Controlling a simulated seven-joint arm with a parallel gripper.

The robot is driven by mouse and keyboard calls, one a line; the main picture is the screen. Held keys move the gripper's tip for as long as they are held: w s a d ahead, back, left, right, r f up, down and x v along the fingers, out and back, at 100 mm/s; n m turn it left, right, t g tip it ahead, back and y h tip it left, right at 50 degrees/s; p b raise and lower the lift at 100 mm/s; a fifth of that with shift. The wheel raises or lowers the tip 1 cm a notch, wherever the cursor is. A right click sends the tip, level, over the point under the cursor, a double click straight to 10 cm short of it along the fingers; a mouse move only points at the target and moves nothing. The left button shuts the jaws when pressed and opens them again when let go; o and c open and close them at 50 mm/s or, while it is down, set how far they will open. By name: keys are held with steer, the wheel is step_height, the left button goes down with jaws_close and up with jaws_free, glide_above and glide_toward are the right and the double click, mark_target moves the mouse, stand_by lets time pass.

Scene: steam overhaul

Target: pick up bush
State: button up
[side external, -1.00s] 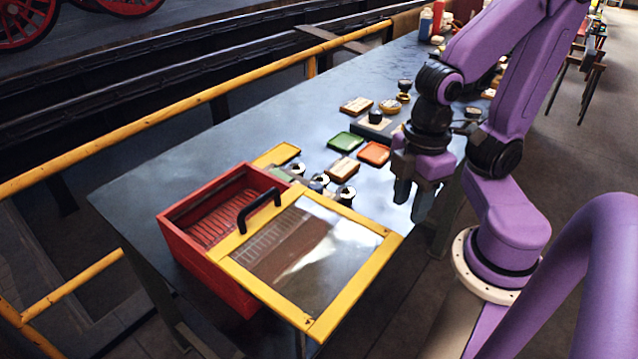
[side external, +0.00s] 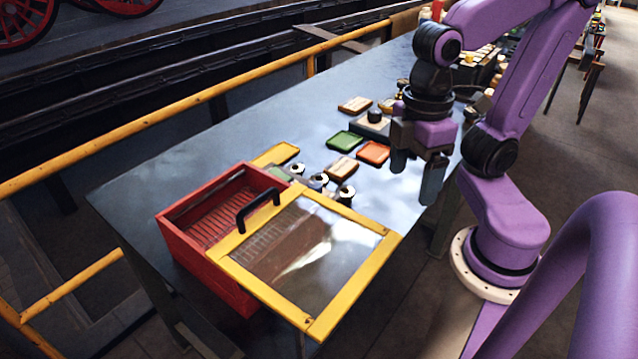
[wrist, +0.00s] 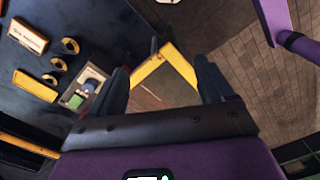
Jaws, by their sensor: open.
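Several small round metal pieces, which look like the bushes (side external: 345,195), stand in a short row on the bench behind the glazed lid; I cannot tell which one the task means. Small ring-like pieces (wrist: 58,64) also show at left in the wrist view. My gripper (side external: 415,170) is open and empty, in the air to the right of the row, near the bench's right edge. In the wrist view its fingers (wrist: 163,88) are wide apart, with the yellow lid frame seen beyond them.
A red box (side external: 175,240) with a yellow-framed glass lid (side external: 345,295) and black handle (side external: 258,207) stands at the front. Green (side external: 345,140) and orange (side external: 373,152) trays and a pale plate (side external: 342,168) lie nearby. The bench's left side (side external: 200,165) is clear.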

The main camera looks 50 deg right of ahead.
steer(key=w+d+m+t+y, duration=0.1)
steer(key=w+d+m+y, duration=0.25)
steer(key=m, duration=0.65)
steer(key=w+d+f+m+t+y, duration=0.1)
steer(key=w+d+m+y, duration=0.3)
steer(key=m, duration=0.6)
steer(key=w+d+m+t+y, duration=0.1)
steer(key=w+d+m+y, duration=0.25)
steer(key=w+m, duration=0.45)
steer(key=s+d+r+m+t+h, duration=0.1)
steer(key=s+d+m+t+h, duration=0.15)
steer(key=d+m+t, duration=0.7)
steer(key=m+g+h, duration=0.1)
steer(key=m, duration=0.2)
glide_toward(320, 179)
steer(key=x, duration=0.2)
steer(key=shift+w+a+r, duration=0.15)
steer(key=shift+w+a, duration=0.05)
steer(key=shift+a, duration=0.15)
steer(key=shift+d+f+x, duration=0.1)
steer(key=shift+d+x, duration=0.05)
steer(key=shift+x, duration=1.5)
steer(key=shift+d+f+x, duration=0.1)
steer(key=shift+x, duration=1.5)
steer(key=shift+w, duration=0.1)
